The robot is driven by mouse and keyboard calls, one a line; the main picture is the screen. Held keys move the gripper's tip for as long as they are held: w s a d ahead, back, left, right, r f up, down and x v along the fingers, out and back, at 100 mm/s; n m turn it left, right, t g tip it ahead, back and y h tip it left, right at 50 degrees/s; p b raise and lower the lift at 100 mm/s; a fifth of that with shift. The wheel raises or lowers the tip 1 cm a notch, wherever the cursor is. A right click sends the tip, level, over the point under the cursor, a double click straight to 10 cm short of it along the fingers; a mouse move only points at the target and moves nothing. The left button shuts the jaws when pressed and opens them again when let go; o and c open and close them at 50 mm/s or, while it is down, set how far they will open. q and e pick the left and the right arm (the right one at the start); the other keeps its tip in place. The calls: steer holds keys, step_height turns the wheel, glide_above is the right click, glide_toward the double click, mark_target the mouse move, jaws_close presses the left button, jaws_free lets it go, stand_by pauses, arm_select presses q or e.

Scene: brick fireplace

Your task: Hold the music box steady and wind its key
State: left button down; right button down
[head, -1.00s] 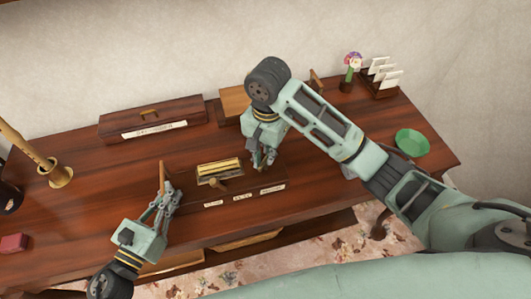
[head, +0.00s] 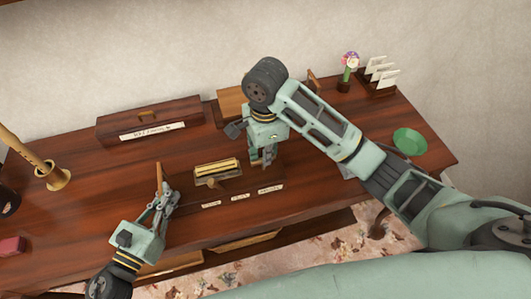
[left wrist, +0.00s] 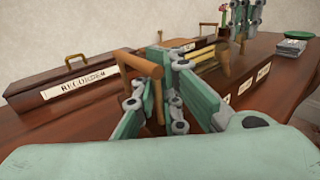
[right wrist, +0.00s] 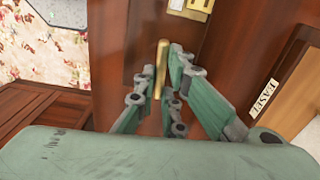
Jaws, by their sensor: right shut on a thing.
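The music box (head: 240,184) is dark reddish wood with a brass movement (head: 216,167) on its top; it sits at the middle of the desk. A wooden handle (head: 159,176) stands at its left end; it also shows in the left wrist view (left wrist: 143,64). My left gripper (head: 166,192) is at this handle, its fingers apart on either side of one post. My right gripper (head: 262,161) is at the box's right end, shut on a slim brass key (right wrist: 161,66). In the head view the right hand hides the key.
A labelled wooden case (head: 150,124) and another wooden box (head: 231,103) stand behind. A brass holder (head: 56,179) is at left, a red block (head: 12,246) at front left. A green bowl (head: 409,141), flower vase (head: 346,84) and card rack (head: 379,85) stand right.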

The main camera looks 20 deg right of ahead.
arm_select(q)
steer(key=shift+w+a+f, duration=0.1)
steer(key=shift+a, duration=0.25)
arm_select(e)
steer(key=shift+w+d, duration=0.1)
steer(key=shift+d, duration=0.25)
steer(key=c, duration=1.9)
jaws_free()
steer(key=shift+a, duration=0.15)
arm_select(q)
steer(key=shift+d, duration=0.1)
arm_select(e)
steer(key=shift+o, duration=0.3)
steer(key=shift+a, duration=0.15)
arm_select(q)
steer(key=shift+d, duration=0.15)
arm_select(e)
step_height(320, 180, up, 12)
arm_select(q)
steer(key=c, duration=1.8)
jaws_free()
